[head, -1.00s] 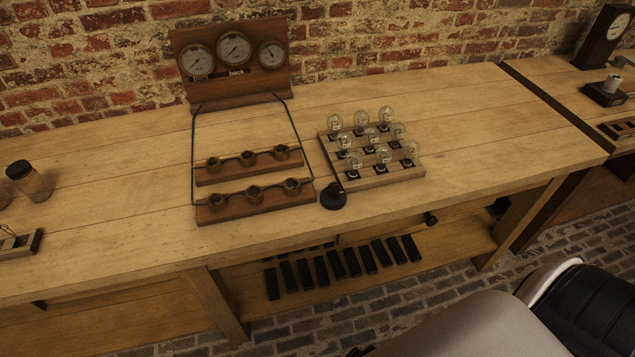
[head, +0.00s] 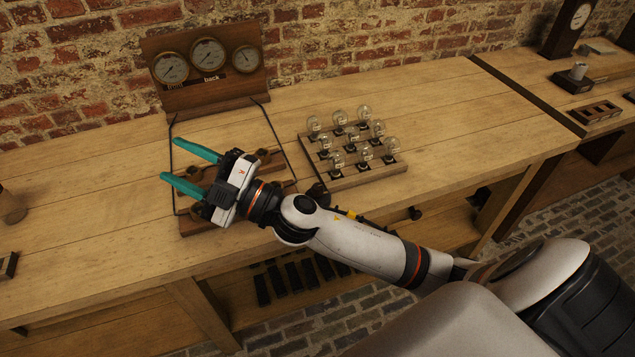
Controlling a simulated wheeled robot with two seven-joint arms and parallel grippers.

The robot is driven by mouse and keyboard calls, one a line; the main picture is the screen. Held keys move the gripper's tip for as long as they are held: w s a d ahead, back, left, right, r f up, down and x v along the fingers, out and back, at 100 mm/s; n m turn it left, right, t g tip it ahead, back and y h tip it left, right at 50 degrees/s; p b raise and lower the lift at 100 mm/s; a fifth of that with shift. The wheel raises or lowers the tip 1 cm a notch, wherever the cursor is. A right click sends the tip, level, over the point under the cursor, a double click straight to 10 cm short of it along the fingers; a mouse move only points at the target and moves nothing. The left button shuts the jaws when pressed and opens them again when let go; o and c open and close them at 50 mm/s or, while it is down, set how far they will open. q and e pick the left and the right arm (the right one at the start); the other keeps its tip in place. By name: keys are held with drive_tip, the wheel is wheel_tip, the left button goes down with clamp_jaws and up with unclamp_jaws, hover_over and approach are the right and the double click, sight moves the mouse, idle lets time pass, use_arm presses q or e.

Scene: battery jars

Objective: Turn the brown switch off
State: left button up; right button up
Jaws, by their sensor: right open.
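I cannot pick out a brown switch with certainty. A small wooden piece (head: 8,265), cut off by the left edge of the head view, may be part of a switch base. My right gripper (head: 172,160) has teal fingers that are open, with nothing seen between them. It is over the wooden racks with brass sockets (head: 270,157) and hides much of them. I cannot tell its exact height. A round black knob-like piece (head: 318,195) is just right of the racks, partly behind my right arm. My left gripper is not in view.
A board with three gauges (head: 208,80) stands against the brick wall, with cables running down to the racks. A tray of glass bulbs (head: 385,173) is right of the racks. A jar (head: 10,208) is at the left edge.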

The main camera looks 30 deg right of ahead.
drive_tip(key=s+a+n+g+y, duration=0.1)
drive_tip(key=a+n+g+y, duration=0.3)
drive_tip(key=n, duration=0.3)
drive_tip(key=n+g+h, duration=0.7)
drive_tip(key=g+h, duration=0.6)
drive_tip(key=h, duration=0.5)
approach(318, 186)
drive_tip(key=shift+n, duration=0.3)
wheel_tip(318, 186, down, 9)
drive_tip(key=shift+w+p, duration=0.1)
drive_tip(key=shift+p, duration=0.85)
drive_tip(key=c, duration=1)
